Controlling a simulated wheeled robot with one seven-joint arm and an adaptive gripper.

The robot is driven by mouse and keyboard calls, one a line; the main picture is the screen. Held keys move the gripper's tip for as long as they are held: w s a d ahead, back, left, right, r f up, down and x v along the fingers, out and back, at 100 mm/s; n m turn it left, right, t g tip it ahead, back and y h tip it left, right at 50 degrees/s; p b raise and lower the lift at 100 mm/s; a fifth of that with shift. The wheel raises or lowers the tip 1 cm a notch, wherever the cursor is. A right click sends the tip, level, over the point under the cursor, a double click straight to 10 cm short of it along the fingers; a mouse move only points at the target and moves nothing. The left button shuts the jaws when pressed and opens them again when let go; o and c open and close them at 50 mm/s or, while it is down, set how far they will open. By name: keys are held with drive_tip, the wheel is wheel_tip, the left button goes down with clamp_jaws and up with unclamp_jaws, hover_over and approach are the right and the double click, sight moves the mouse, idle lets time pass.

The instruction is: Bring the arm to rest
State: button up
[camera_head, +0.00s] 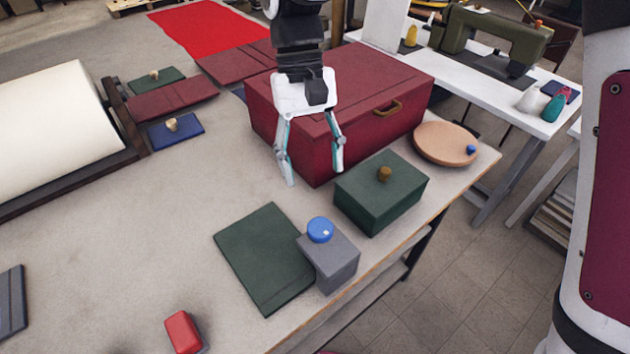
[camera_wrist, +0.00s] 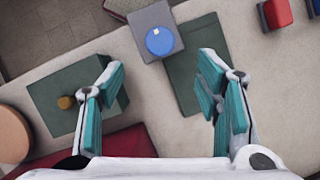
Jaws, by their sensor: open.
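My gripper (camera_head: 316,170) hangs fingers-down above the table, in front of the large dark red box in the head view. Its two teal-padded fingers are spread wide with nothing between them. In the wrist view my gripper (camera_wrist: 160,92) is open, with the table and part of a flat green cover showing beyond it. The large red box (camera_head: 385,82) has a brass handle on its side. A green box (camera_head: 375,205) with a brass knob stands right of the gripper. A grey block (camera_head: 330,268) with a blue round knob (camera_head: 320,229) on top stands nearer the front edge.
A flat green cover (camera_head: 258,262) lies beside the grey block. A round wooden disc (camera_head: 444,143) lies near the right corner. A red block (camera_head: 183,331) is at the front. A white roll (camera_head: 55,120) is at left. The middle-left table (camera_head: 165,220) is clear.

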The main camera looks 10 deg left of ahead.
drive_tip(key=shift+w+r, duration=0.1)
drive_tip(key=shift+r, duration=0.25)
drive_tip(key=s+d+r+m+t+y, duration=0.1)
drive_tip(key=d+r+t, duration=0.1)
drive_tip(key=d+r, duration=0.35)
drive_tip(key=s+d+r+m+t+y, duration=0.1)
drive_tip(key=d+r+t, duration=0.15)
drive_tip(key=d, duration=0.55)
drive_tip(key=s+d+r+m+t, duration=0.1)
drive_tip(key=s+d+m+t, duration=0.2)
drive_tip(key=s+d, duration=0.6)
drive_tip(key=d+t, duration=0.2)
drive_tip(key=d, duration=0.2)
drive_tip(key=shift+r, duration=0.3)
drive_tip(key=shift+s+d, duration=0.1)
